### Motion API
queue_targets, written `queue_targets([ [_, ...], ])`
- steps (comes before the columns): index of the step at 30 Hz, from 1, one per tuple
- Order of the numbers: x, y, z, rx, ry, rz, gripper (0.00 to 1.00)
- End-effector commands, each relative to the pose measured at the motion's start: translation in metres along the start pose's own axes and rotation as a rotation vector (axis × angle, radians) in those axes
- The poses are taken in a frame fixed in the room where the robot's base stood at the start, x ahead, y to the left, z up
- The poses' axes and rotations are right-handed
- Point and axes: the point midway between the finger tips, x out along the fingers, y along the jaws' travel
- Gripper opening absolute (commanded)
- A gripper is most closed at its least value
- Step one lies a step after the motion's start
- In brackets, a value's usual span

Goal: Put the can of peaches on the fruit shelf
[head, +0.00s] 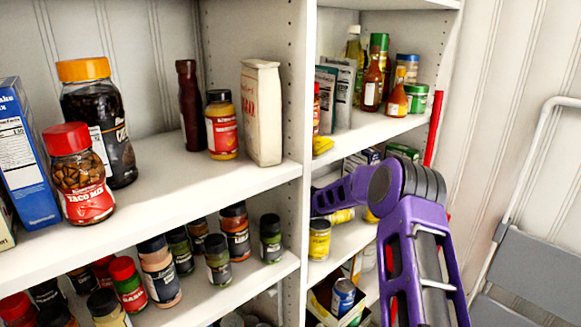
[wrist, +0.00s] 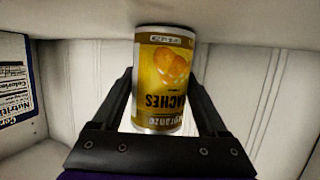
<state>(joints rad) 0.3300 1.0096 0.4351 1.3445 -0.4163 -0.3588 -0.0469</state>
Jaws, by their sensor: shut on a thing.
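The can of peaches (wrist: 164,75) has a yellow and brown label with orange fruit on it. In the wrist view its label lettering appears upside down. My gripper (wrist: 163,88) is shut on it, with a black finger on each side. A pale surface lies close to the can's top end in that picture; I cannot tell if they touch. In the head view my purple arm reaches into the right-hand shelving, at the level under the sauce-bottle shelf (head: 350,142). The gripper's fingers and the held can are not clearly visible there.
A yellow-labelled can (head: 319,240) stands on the shelf below my arm. Another yellow can lies partly hidden behind the arm. A white upright (head: 305,120) divides the bays. A box with nutrition text (wrist: 14,80) is at the left in the wrist view. A folded ladder (head: 530,260) stands right.

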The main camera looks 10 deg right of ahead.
Motion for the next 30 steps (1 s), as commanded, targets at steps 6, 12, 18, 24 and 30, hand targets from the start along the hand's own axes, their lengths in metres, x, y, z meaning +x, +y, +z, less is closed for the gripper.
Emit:
queue_targets([
  [6,0.000,0.004,-0.001,-0.001,0.013,0.004,0.00],
  [12,-0.001,0.004,-0.004,0.000,0.017,0.005,0.00],
  [18,0.000,0.004,-0.004,0.000,0.020,0.005,0.00],
  [24,0.001,0.004,0.000,0.000,0.020,0.005,0.00],
  [30,0.003,0.004,0.006,0.000,0.016,0.005,0.00],
])
